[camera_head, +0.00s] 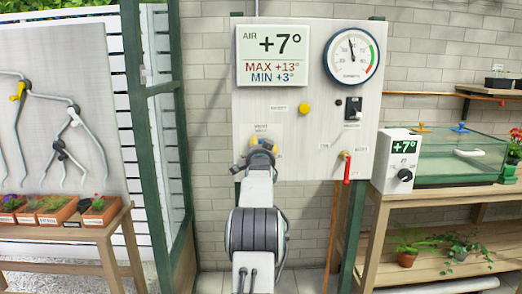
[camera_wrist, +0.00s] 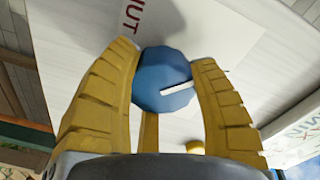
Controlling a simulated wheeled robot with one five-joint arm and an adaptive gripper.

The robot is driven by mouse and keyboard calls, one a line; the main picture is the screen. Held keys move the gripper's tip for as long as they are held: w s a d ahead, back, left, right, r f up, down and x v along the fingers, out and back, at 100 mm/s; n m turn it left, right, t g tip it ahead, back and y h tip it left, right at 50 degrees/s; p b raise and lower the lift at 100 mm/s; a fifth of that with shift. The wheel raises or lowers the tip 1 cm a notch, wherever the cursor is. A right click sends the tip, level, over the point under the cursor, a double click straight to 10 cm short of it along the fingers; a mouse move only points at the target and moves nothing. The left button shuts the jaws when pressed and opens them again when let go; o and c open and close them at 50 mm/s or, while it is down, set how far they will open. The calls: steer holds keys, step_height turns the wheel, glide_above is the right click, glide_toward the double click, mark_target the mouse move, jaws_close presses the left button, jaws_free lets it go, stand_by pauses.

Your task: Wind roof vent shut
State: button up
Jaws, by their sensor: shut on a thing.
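My gripper (camera_head: 262,147) is at the lower left of the white control panel (camera_head: 285,135), with my arm rising to it from below. In the wrist view my gripper (camera_wrist: 166,72) has yellow ribbed fingers closed on both sides of a faceted blue knob (camera_wrist: 150,92). Red letters reading "HUT" (camera_wrist: 132,18) show on the panel beside the knob. In the head view my gripper mostly hides the knob. The roof vent itself is not in view.
The panel also carries a yellow button (camera_head: 305,108), a round dial (camera_head: 351,55), a black switch (camera_head: 353,108) and a red lever (camera_head: 347,168). A glass tank (camera_head: 455,160) stands on the right bench.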

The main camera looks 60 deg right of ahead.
steer(key=shift+f, duration=0.15)
steer(key=n+b, duration=0.1)
steer(key=n, duration=0.2)
steer(key=shift+f+n+b, duration=0.15)
steer(key=shift+n+b, duration=0.15)
steer(key=n, duration=0.2)
steer(key=n+b, duration=0.1)
steer(key=n, duration=0.2)
steer(key=shift+w+f, duration=0.15)
stand_by(0.4)
steer(key=o, duration=0.9)
steer(key=shift+w+a, duration=0.1)
steer(key=shift+c, duration=0.2)
steer(key=o, duration=0.3)
steer(key=shift+r, duration=0.25)
steer(key=shift+s, duration=0.2)
